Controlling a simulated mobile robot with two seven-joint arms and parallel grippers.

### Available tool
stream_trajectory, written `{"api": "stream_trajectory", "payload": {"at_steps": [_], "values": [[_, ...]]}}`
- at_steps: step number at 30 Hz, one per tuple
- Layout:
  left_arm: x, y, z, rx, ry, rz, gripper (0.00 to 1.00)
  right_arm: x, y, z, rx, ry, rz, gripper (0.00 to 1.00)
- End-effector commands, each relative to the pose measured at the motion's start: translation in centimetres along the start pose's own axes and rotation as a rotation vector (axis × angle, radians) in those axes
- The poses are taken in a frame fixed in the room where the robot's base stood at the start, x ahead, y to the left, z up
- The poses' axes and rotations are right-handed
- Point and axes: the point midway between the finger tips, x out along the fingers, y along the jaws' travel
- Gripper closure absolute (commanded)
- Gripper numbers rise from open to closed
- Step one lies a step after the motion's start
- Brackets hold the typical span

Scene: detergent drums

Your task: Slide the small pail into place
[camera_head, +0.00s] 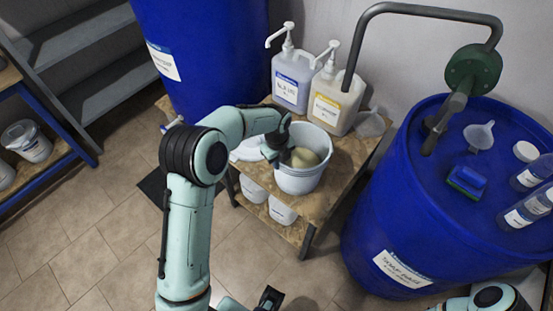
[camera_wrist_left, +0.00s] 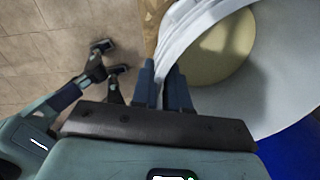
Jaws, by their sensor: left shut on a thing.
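The small pail (camera_head: 300,182) is pale grey-white, with beige powder inside. It stands upright on the wooden shelf unit's top, near its front edge. My left gripper (camera_head: 273,148) is shut on the pail's left rim. In the left wrist view, the pail wall (camera_wrist_left: 196,30) runs down between the two fingers of my left gripper (camera_wrist_left: 161,82), and the powder shows beyond. My right gripper (camera_wrist_left: 110,57) is away from the pail over the floor, with its fingers apart and nothing between them. The pail's far underside is hidden.
Two pump jugs (camera_head: 292,82) (camera_head: 335,104) and a clear funnel (camera_head: 370,124) stand behind the pail. Blue drums flank the wooden unit (camera_head: 350,160); the right drum (camera_head: 400,220) carries a pump and bottles. White containers (camera_head: 282,210) sit below.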

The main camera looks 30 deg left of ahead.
Motion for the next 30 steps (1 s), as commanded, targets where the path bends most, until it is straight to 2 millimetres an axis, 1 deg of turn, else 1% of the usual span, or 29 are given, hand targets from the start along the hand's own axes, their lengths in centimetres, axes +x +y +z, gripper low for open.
{"api": "stream_trajectory", "payload": {"at_steps": [14,15,17,26,28,30], "values": [[-0.1,-0.1,-0.2,-0.001,0.0,-0.002,1.0,0.0,0.0,0.0,0.0,0.0,0.0,1.0],[-0.1,-0.1,-0.2,-0.001,0.0,-0.002,0.76,0.0,0.0,0.0,0.0,0.0,0.0,1.0],[-0.1,-0.1,-0.2,-0.001,0.0,-0.002,0.57,0.0,0.0,0.0,0.0,0.0,0.0,1.0],[-0.1,-0.1,-0.2,0.0,0.0,-0.002,0.56,0.0,0.0,0.0,0.0,0.0,0.0,1.0],[-0.5,-0.1,-0.2,0.0,0.0,-0.003,0.56,0.0,0.0,0.0,0.0,0.0,0.0,1.0],[-1.2,-0.2,-0.2,0.0,-0.001,-0.004,0.56,-0.1,0.0,0.0,0.0,0.001,0.0,1.0]]}}
